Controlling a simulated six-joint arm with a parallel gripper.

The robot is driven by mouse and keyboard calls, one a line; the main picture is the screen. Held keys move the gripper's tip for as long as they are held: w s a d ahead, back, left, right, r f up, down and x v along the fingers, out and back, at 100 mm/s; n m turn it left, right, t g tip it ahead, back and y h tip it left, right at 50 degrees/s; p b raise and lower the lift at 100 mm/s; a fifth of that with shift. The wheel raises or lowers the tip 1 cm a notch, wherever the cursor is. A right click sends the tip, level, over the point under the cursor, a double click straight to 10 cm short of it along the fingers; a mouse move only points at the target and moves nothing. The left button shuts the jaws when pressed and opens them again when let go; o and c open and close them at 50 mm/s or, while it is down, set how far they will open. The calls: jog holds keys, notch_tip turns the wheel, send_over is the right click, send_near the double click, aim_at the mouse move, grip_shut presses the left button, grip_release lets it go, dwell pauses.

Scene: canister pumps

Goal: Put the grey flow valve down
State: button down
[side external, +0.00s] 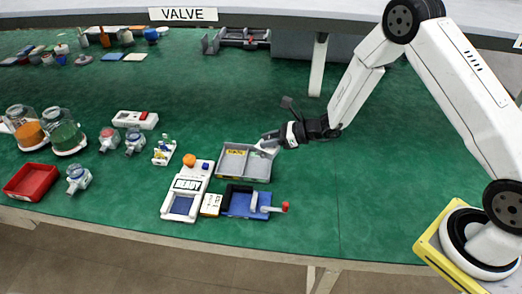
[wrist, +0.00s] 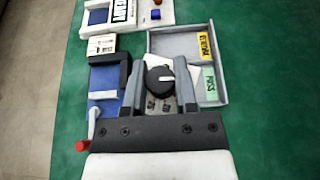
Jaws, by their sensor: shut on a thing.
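My gripper (side external: 267,144) is at the upper right of the grey tray (side external: 229,175), low over its green-labelled side. In the wrist view its two fingers are shut on the grey flow valve, whose round black knob with a white pointer mark (wrist: 160,79) shows between them. The valve's lower body is mostly hidden, so I cannot tell whether it touches the tray floor. The tray also shows in the wrist view (wrist: 176,42), with a yellow label (wrist: 204,45) and a green PASS label (wrist: 209,84). In the side view the valve is hidden by the fingers.
A white tester with a display (side external: 186,186) stands left of the tray. A blue fixture with a red-tipped lever (side external: 240,208) is close in front of the tray. A red tray (side external: 30,182) and several canister parts lie farther left. The green mat to the right is clear.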

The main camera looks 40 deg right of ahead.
jog(key=shift+w+a+f, duration=0.1)
jog(key=shift+w+f, duration=1)
jog(key=shift+f, duration=0.2)
jog(key=shift+w+a+f, duration=0.1)
jog(key=shift+w+f, duration=0.95)
jog(key=shift+f, duration=0.25)
jog(key=shift+w+f, duration=0.1)
jog(key=shift+f, duration=0.05)
jog(key=shift+w+f, duration=0.15)
jog(key=shift+f, duration=1.5)
jog(key=shift+f, duration=0.1)
jog(key=shift+c, duration=2)
grip_release()
